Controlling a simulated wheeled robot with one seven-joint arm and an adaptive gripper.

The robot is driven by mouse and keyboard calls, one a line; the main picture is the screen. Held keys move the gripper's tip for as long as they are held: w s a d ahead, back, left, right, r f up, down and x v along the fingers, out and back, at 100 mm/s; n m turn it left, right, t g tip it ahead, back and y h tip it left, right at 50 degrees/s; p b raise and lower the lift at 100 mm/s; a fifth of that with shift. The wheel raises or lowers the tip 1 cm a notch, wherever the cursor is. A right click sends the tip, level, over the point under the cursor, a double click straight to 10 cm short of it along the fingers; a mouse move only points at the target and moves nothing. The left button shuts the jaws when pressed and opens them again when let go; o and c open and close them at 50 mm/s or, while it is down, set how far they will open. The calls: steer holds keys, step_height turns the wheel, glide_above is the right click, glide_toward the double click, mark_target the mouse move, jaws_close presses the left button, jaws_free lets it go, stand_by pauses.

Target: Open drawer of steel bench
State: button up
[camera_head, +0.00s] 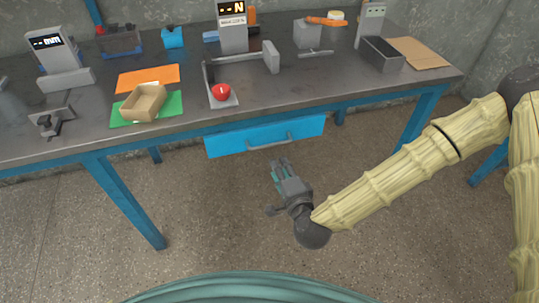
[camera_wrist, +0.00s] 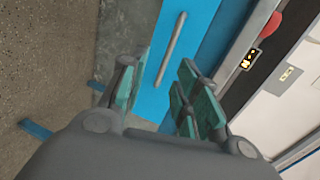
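The steel bench (camera_head: 330,93) has a dark metal top and blue legs. Its blue drawer (camera_head: 235,142) hangs under the front edge, with a grey bar handle (camera_head: 270,141) across its front. The drawer front looks shut or nearly so; I cannot tell exactly. My gripper (camera_head: 279,165) is just below and in front of the handle, apart from it. In the wrist view the drawer front (camera_wrist: 208,45) and its handle (camera_wrist: 172,40) lie ahead, beyond the fingers. My gripper (camera_wrist: 160,92) shows there with its teal-padded fingers apart and nothing between them.
On the bench stand a red button (camera_head: 221,91) on a small fixture, a cardboard tray (camera_head: 143,102) on a green sheet, an orange sheet (camera_head: 148,78) and several instruments. A blue bench leg (camera_head: 125,202) stands left of the drawer. The floor in front of the drawer is clear.

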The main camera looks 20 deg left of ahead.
mark_target(270, 146)
steer(key=shift+m+t, duration=0.3)
steer(key=x, duration=0.7)
steer(key=r+x, duration=0.1)
steer(key=x, duration=0.3)
steer(key=shift+w+a, duration=0.25)
steer(key=shift+w, duration=0.05)
jaws_close()
